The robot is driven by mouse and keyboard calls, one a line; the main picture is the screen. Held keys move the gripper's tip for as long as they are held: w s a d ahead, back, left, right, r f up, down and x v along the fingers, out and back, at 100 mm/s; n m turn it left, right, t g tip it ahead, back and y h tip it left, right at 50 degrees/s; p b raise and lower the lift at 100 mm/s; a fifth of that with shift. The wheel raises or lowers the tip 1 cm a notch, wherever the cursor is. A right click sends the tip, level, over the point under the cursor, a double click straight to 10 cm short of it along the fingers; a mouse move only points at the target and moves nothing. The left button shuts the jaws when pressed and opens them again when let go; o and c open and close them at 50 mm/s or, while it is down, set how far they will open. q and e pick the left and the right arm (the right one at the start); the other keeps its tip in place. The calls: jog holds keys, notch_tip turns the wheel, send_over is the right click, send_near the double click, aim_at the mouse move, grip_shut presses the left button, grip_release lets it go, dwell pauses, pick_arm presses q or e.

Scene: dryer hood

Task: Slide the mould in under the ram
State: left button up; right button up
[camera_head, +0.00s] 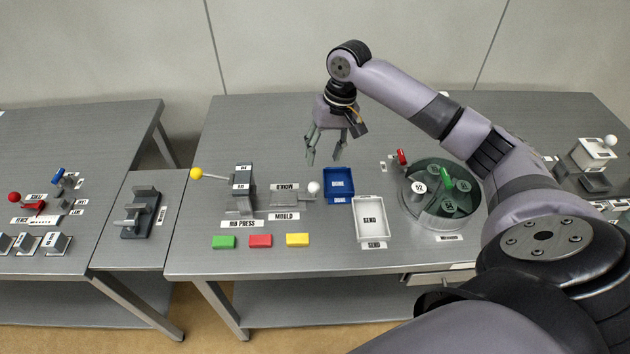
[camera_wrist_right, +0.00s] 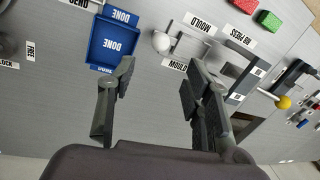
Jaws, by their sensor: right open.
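The grey press (camera_head: 243,182), labelled "RIB PRESS", stands on the middle table with a yellow-knobbed lever (camera_head: 197,173) reaching left. The mould (camera_head: 290,198) is to its right, between two "MOULD" labels. A white ball knob (camera_head: 313,187) is at the mould's right end. The knob (camera_wrist_right: 161,41) and mould (camera_wrist_right: 190,46) also show in the right wrist view, beyond my fingertips. My right gripper (camera_head: 326,156) is open and empty, pointing down above the table behind the knob and blue tray; it also shows in the wrist view (camera_wrist_right: 160,82). My left gripper is not in view.
A blue "DONE" tray (camera_head: 339,174) lies right of the knob, with a white "SEND" tray (camera_head: 370,200) nearby. Green (camera_head: 223,242), red (camera_head: 260,241) and yellow (camera_head: 297,240) blocks line the front. A round green-topped device (camera_head: 425,207) is farther right. The back left tabletop is clear.

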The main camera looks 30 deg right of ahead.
aim_at(315, 183)
jog(key=f, duration=0.3)
jog(key=a+f, duration=0.1)
jog(key=f, duration=0.3)
jog(key=a+f+p, duration=0.1)
jog(key=f, duration=0.3)
jog(key=shift+w, duration=0.35)
jog(key=shift+c, duration=0.5)
jog(key=shift+r, duration=0.1)
grip_shut()
